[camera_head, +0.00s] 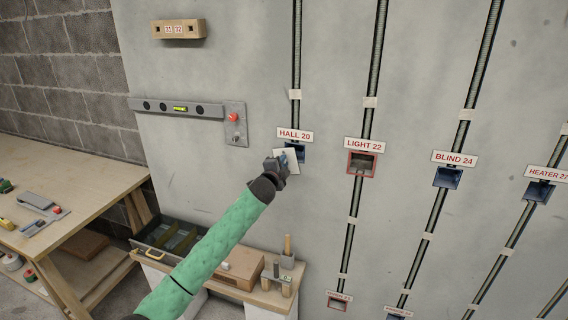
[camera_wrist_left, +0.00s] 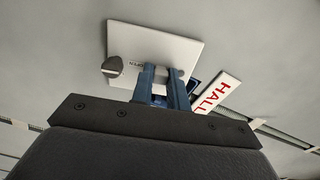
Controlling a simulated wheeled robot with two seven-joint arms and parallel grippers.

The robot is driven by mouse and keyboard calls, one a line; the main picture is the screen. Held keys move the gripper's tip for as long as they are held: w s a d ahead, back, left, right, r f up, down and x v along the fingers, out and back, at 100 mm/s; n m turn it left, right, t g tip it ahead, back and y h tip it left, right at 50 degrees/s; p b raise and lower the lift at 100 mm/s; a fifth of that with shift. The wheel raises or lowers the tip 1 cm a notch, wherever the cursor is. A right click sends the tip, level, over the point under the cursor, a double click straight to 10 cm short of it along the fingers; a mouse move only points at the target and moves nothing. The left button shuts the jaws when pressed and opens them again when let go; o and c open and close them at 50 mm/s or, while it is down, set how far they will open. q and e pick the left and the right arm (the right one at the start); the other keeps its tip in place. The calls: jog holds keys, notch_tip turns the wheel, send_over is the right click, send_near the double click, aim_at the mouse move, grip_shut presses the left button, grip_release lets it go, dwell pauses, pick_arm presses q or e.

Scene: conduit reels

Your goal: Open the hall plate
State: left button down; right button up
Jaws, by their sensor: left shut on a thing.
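The hall plate (camera_head: 291,164) is a small white cover on the grey wall under the HALL 20 label (camera_head: 295,135). It looks tilted, and part of a blue wall box (camera_head: 300,150) shows at its upper right. In the left wrist view the plate (camera_wrist_left: 155,45) has a round dark knob (camera_wrist_left: 113,67) and a small grip part at its lower edge. My left gripper (camera_wrist_left: 165,76) is shut on the plate there, with its blue fingers on either side of the grip part. Whether the plate still touches the box is hard to tell. My right gripper is out of view.
Other wall boxes carry the labels LIGHT 22 (camera_head: 364,145), BLIND 24 (camera_head: 454,159) and HEATER 27. A grey rail with a level (camera_head: 180,108) and red button is left of the plate. A low bench (camera_head: 270,297) with tools stands below, and a wooden table (camera_head: 85,190) is at left.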

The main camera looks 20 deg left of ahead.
pick_arm(q)
jog(key=shift+a+f+m, duration=0.15)
jog(key=shift+a+m, duration=0.05)
jog(key=shift+m, duration=0.9)
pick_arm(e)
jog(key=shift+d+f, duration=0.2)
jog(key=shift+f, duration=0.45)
pick_arm(q)
jog(key=c, duration=1.4)
grip_release()
jog(key=shift+o, duration=0.2)
